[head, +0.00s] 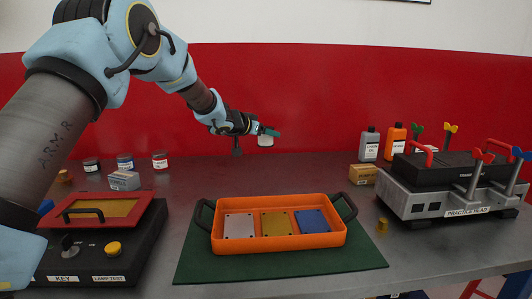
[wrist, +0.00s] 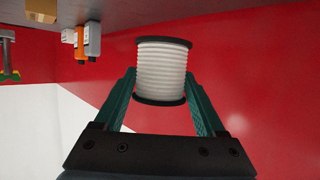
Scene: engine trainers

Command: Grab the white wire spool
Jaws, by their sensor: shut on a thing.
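The white wire spool (wrist: 162,70) has white windings between two black end rims. My gripper (wrist: 160,92) is shut on it, with a green finger on each side of the spool in the wrist view. In the head view my gripper (head: 271,133) is held up in the air, well above the table, in front of the red wall. The spool (head: 265,141) shows there as a small white shape below the fingers. It touches nothing but my gripper.
An orange tray (head: 279,244) with coloured plates lies on a green mat (head: 197,262). A key box (head: 100,245) stands at left, a practice head (head: 450,190) at right. Bottles (head: 395,141) stand at back right.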

